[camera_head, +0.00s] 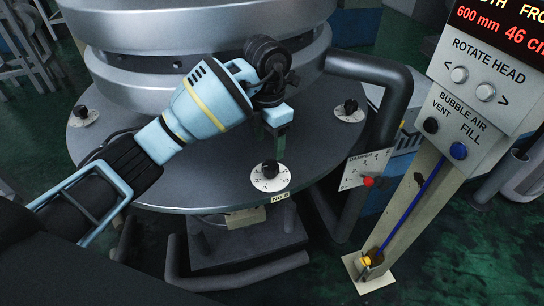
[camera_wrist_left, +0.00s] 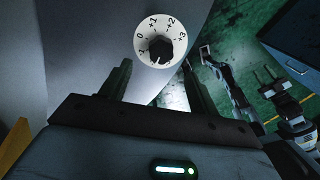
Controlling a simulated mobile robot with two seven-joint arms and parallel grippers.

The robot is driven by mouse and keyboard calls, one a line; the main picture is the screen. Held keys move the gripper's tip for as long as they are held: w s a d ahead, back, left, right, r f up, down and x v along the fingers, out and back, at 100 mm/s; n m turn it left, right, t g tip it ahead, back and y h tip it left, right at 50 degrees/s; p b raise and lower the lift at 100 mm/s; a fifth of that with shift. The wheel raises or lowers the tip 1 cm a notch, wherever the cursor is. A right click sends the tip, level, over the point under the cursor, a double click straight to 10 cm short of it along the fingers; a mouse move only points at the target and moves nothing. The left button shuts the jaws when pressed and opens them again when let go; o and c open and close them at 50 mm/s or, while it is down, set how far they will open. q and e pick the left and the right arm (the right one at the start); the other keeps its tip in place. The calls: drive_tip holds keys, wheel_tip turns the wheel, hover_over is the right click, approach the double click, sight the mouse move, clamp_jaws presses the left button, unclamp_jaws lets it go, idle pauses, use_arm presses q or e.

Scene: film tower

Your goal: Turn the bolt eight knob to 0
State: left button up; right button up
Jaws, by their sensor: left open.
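The bolt eight knob (camera_head: 270,169) is a small black knob on a round white dial (camera_head: 270,180), on the flange (camera_head: 215,185) just above the "No 8" label (camera_head: 281,197). My left gripper (camera_head: 277,146) is open and empty just above the knob, fingers pointing down toward it. In the left wrist view, the knob (camera_wrist_left: 160,48) shows ahead of the two separate fingers of the left gripper (camera_wrist_left: 157,76), apart from them. Its dial (camera_wrist_left: 146,32) reads 0, +1, +2, +3 around the rim. I cannot tell which number the knob points to.
Similar knobs sit on the flange at left (camera_head: 82,114) and right (camera_head: 350,107). A thick dark pipe (camera_head: 393,85) bends down at the right.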

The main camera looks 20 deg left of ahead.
sight(270, 165)
use_arm(q)
drive_tip(key=shift+s+f, duration=0.15)
drive_tip(key=shift+f, duration=0.1)
wheel_tip(270, 165, down, 7)
drive_tip(key=shift+d+f, duration=0.15)
drive_tip(key=shift+f, duration=0.05)
drive_tip(key=c, duration=1)
